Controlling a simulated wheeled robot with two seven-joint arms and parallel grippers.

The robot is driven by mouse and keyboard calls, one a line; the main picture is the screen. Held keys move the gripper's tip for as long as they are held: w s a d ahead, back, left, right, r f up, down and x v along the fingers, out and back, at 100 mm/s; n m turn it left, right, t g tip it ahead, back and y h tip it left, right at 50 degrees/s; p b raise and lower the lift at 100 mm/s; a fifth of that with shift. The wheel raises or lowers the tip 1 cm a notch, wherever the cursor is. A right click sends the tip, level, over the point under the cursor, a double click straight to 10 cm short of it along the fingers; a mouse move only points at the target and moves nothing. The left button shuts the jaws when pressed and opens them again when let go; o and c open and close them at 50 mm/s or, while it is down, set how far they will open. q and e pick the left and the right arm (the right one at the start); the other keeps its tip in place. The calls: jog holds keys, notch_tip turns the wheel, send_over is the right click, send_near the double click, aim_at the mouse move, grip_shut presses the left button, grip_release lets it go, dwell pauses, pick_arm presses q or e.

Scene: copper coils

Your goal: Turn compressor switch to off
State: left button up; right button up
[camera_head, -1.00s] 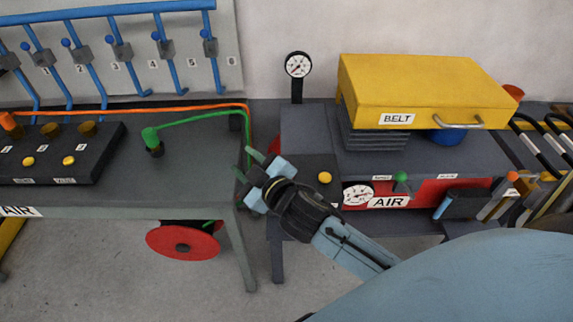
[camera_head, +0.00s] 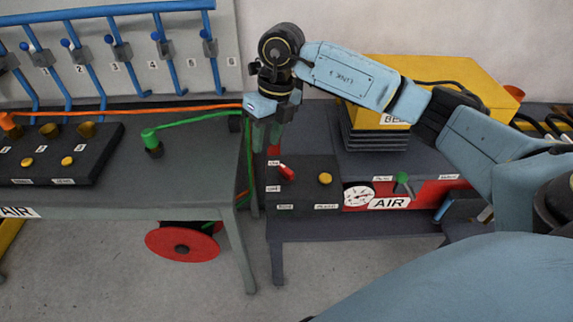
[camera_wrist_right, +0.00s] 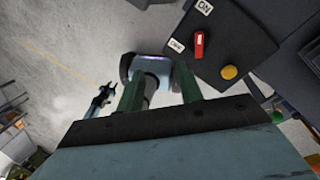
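The compressor switch is a red knob (camera_head: 286,171) on a dark control box (camera_head: 305,170) with a yellow button. An ON label lies at its upper left and an OFF label below that. The knob slants toward the ON label. In the right wrist view the knob (camera_wrist_right: 199,46) is in line with ON, with OFF to its left. My right gripper (camera_head: 266,135) points down, just above and left of the knob, apart from it. Its green fingers (camera_wrist_right: 160,92) are apart and empty. A small dark shape (camera_wrist_right: 101,101) over the floor may be my left gripper; its fingers are unclear.
A yellow BELT cover (camera_head: 440,80) is partly behind my right arm. A pressure gauge (camera_head: 358,195) and a green valve (camera_head: 402,184) are right of the box. A green-grey bench (camera_head: 195,185) with hoses stands left, across a narrow gap.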

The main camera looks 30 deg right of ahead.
jog(key=r+h, duration=0.1)
jog(key=h, duration=0.1)
send_over(286, 169)
jog(key=shift+m, duration=0.3)
notch_tip(286, 169, down, 13)
jog(key=shift+r, duration=0.1)
grip_shut()
